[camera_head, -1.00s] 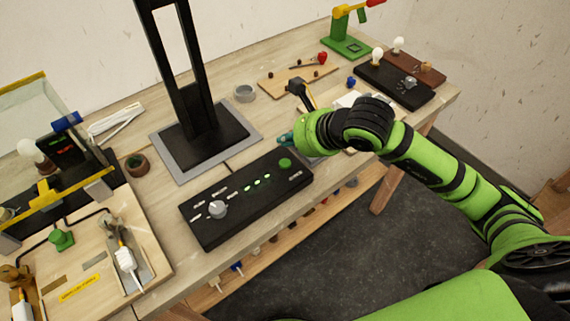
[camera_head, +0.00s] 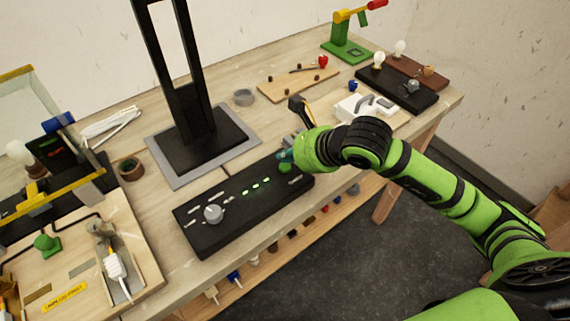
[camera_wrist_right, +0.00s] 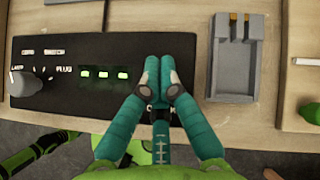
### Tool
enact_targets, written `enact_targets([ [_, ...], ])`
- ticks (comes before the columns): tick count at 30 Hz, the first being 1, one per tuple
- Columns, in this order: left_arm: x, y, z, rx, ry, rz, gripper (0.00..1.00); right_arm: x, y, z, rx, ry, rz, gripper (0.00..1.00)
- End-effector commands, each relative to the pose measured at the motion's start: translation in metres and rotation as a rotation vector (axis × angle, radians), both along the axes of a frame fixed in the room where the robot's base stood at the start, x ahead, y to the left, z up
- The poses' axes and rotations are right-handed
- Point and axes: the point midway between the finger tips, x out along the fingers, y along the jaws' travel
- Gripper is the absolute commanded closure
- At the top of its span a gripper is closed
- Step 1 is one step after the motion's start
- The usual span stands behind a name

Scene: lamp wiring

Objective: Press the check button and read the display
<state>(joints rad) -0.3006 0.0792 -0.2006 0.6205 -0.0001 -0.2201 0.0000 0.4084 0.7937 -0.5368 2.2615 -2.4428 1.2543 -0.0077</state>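The black control box (camera_head: 245,207) lies on the bench with a grey dial (camera_head: 213,214) and a row of lit green display windows (camera_head: 256,187). The green check button (camera_head: 285,168) is at its right end. My right gripper (camera_head: 285,155) is at the button's far side, fingers pointing down; I cannot tell whether it touches. In the right wrist view its teal fingertips (camera_wrist_right: 160,68) are together and empty over the box's right end, hiding the button. That view also shows three lit green windows (camera_wrist_right: 104,75), with no readable text. My left gripper is not in view.
A black stand on a grey base plate (camera_head: 165,168) rises behind the box. A wooden wiring board (camera_head: 75,268) is at the left. A white holder (camera_head: 365,108) and a dark bulb board (camera_head: 395,88) are at the right. A grey tray (camera_wrist_right: 232,75) lies beside the gripper.

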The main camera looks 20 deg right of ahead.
Motion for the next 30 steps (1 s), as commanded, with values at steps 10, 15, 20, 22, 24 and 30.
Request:
enact_targets([
  [10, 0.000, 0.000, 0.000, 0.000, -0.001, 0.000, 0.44, 0.000, 0.000, 0.000, 0.000, 0.000, 0.000, 1.00],
  [15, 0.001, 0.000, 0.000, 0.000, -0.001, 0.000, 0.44, 0.000, 0.000, 0.000, 0.000, 0.000, 0.000, 1.00],
  [20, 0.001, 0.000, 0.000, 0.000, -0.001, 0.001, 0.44, 0.000, 0.000, 0.000, 0.000, 0.000, 0.000, 1.00],
  [22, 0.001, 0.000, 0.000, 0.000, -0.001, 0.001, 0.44, 0.000, 0.000, 0.000, 0.000, 0.000, 0.000, 1.00],
  [24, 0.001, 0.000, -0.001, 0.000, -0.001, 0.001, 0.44, 0.000, 0.000, -0.001, 0.000, 0.000, 0.000, 1.00],
  [30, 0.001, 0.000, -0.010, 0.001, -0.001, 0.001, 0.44, 0.000, 0.000, -0.007, 0.000, 0.000, 0.000, 1.00],
])
